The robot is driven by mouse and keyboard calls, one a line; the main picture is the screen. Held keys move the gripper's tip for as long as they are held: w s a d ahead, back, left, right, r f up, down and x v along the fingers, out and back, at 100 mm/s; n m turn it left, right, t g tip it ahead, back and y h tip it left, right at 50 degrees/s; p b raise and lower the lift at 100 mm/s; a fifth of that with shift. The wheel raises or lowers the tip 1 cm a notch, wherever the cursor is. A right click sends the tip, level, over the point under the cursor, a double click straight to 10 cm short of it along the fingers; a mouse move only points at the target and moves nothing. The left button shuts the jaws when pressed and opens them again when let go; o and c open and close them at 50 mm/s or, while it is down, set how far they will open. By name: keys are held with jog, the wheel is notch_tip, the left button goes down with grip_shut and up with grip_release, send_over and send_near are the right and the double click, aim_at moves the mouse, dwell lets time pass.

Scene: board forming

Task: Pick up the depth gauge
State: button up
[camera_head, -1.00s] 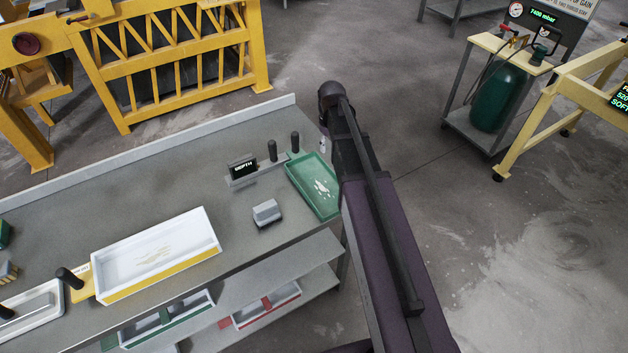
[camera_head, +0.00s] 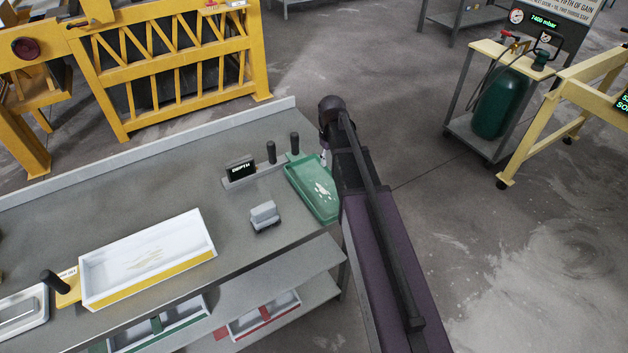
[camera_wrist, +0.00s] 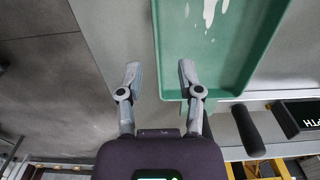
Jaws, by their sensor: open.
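The depth gauge stands on the grey bench in the head view, behind and left of the green tray. Its dark display reading DEPTH (camera_head: 240,170) sits on a grey bar with an upright black handle (camera_head: 271,153). In the wrist view its display (camera_wrist: 302,116) is partly cut off at the right edge. My gripper (camera_wrist: 157,76) is open and empty, its fingertips by the edge of the green tray and left of the gauge. In the head view my arm hides most of it.
The green tray (camera_head: 303,190) holds white residue, with a black handle (camera_head: 295,144) at its far end. A grey block (camera_head: 264,214) and a white-and-yellow tray (camera_head: 105,280) are also on the bench. Bare bench lies left of the gauge.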

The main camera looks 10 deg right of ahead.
aim_at(330, 170)
jog(key=shift+w+d+f+b, duration=0.1)
jog(key=shift+d+f+b, duration=0.05)
jog(key=shift+f+b, duration=2.5)
jog(key=shift+r, duration=0.1)
grip_shut()
